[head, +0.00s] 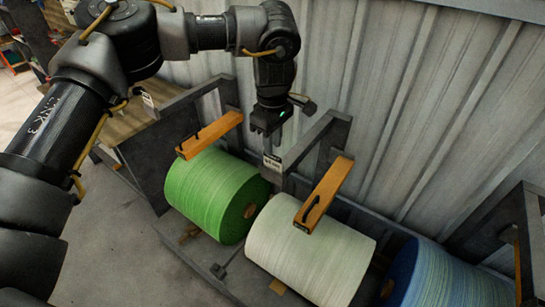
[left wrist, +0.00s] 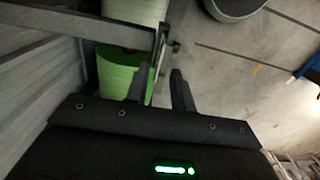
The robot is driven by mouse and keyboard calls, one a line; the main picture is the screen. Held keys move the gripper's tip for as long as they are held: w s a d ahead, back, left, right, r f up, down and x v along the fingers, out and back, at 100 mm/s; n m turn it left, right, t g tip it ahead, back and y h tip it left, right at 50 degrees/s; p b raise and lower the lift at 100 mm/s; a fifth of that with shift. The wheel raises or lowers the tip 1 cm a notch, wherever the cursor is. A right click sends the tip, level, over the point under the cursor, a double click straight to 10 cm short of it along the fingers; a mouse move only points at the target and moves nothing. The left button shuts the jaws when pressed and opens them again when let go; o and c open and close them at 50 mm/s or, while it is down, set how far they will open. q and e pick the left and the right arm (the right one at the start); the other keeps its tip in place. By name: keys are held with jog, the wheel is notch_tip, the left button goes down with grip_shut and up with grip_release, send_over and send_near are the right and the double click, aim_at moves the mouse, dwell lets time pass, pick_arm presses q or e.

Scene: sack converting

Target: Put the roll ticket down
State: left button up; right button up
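My left gripper (head: 267,132) points down above the rack, between the green roll (head: 213,195) and the white roll (head: 308,252). In the left wrist view its two fingers (left wrist: 163,90) stand apart, and I see nothing between them. A small white ticket with dark print (head: 272,163) shows just below the fingertips, against the rack post between those rolls. I cannot tell whether it touches the gripper. The green roll also shows in the left wrist view (left wrist: 115,72), beyond the fingers. My right gripper is not in view.
Orange bars (head: 325,192) with dark handles lie across the rack above the rolls. A blue roll (head: 445,280) sits at the lower right. Another label (head: 147,100) is on the left post. A ribbed metal wall (head: 400,110) closes the back. Bare floor (head: 115,240) lies in front.

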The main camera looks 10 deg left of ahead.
pick_arm(q)
notch_tip(320, 180, up, 7)
jog(key=shift+f, duration=0.15)
